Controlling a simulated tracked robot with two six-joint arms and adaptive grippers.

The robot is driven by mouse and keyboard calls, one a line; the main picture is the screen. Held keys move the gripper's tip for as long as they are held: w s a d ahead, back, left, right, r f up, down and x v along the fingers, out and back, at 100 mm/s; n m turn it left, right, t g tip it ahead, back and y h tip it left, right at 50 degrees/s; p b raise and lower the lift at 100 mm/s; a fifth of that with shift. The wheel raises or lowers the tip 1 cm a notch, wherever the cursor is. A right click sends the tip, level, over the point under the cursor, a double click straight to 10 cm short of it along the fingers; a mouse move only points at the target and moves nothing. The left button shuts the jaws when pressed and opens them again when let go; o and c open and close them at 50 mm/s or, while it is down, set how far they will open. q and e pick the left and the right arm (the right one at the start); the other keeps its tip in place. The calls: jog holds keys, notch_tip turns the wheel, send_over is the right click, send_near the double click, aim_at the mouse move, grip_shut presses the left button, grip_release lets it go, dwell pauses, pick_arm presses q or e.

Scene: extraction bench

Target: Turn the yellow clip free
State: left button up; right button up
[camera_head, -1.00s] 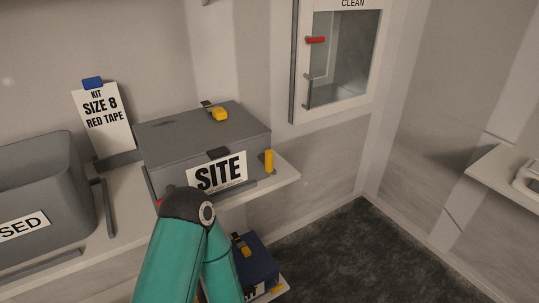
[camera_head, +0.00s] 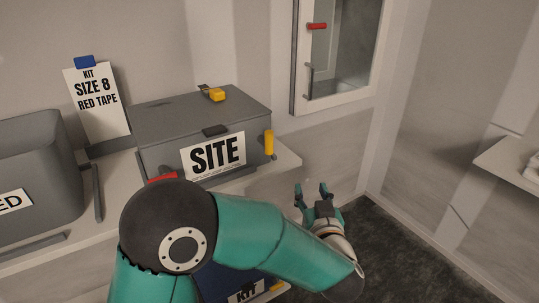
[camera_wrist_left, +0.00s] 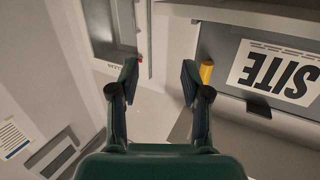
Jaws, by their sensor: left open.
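A yellow upright clip (camera_head: 269,143) sits at the right end of the front of the grey box labelled SITE (camera_head: 165,155). It also shows in the left wrist view (camera_wrist_left: 206,71), just right of my right-hand finger there. A second yellow piece (camera_head: 217,94) lies on top of the box lid near its back edge. My left gripper (camera_head: 311,189) is open and empty, to the right of and below the upright clip in the head view, apart from it. In the left wrist view its two fingers (camera_wrist_left: 158,72) stand wide apart with nothing between them. My right gripper is not in view.
The shelf (camera_head: 285,158) carries the box, a grey bin (camera_head: 35,165) and a card reading "Size 8 red tape" (camera_head: 97,103). A glass-doored cabinet (camera_head: 338,50) hangs behind. A blue KIT box (camera_head: 215,287) sits below, partly behind my arm. Open floor lies right.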

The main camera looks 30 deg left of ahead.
aim_at(271, 143)
pick_arm(q)
jog(key=s+a+r+n+g+y, duration=0.25)
jog(key=s+r+n+y, duration=0.2)
jog(key=r, duration=0.25)
jog(key=shift+m, duration=0.55)
jog(key=x, duration=1.5)
jog(key=shift+r, duration=0.1)
grip_shut()
